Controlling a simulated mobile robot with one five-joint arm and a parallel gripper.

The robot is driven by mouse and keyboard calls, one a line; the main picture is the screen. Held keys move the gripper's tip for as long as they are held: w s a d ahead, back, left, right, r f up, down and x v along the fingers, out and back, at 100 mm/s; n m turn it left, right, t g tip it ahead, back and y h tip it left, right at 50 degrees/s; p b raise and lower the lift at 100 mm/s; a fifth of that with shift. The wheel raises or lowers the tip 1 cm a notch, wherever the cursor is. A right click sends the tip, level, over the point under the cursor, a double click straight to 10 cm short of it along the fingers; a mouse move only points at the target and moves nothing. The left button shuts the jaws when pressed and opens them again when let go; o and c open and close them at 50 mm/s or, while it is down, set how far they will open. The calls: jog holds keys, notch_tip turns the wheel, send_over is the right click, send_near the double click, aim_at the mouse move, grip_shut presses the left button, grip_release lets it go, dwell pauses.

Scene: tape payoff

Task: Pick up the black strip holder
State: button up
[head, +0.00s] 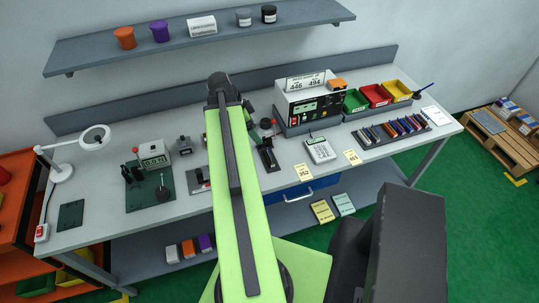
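A narrow black holder-like piece (268,157) stands on the grey workbench (285,178), just right of my raised arm. It may be the black strip holder, but it is too small to be sure. My green arm rises through the middle of the view to a dark joint over the back of the bench. My gripper cannot be made out; the arm hides the area behind it. Nothing held is visible.
A control box (309,103), coloured bins (375,95), a rack of coloured strips (391,134) and a calculator-like device (320,150) fill the right side. A lamp (62,170) and green mat (150,191) stand left. A shelf (220,32) overhangs the back.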

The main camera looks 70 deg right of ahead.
jog(key=b, duration=1.1)
send_near(269, 152)
jog(key=x, duration=0.5)
jog(key=shift+w+a, duration=0.1)
jog(key=shift+w, duration=0.05)
jog(key=shift+f, duration=0.15)
jog(key=b+x, duration=0.5)
jog(key=shift+f, duration=0.1)
jog(key=shift+r, duration=0.2)
jog(key=shift+c, duration=0.4)
jog(key=c, duration=1.4)
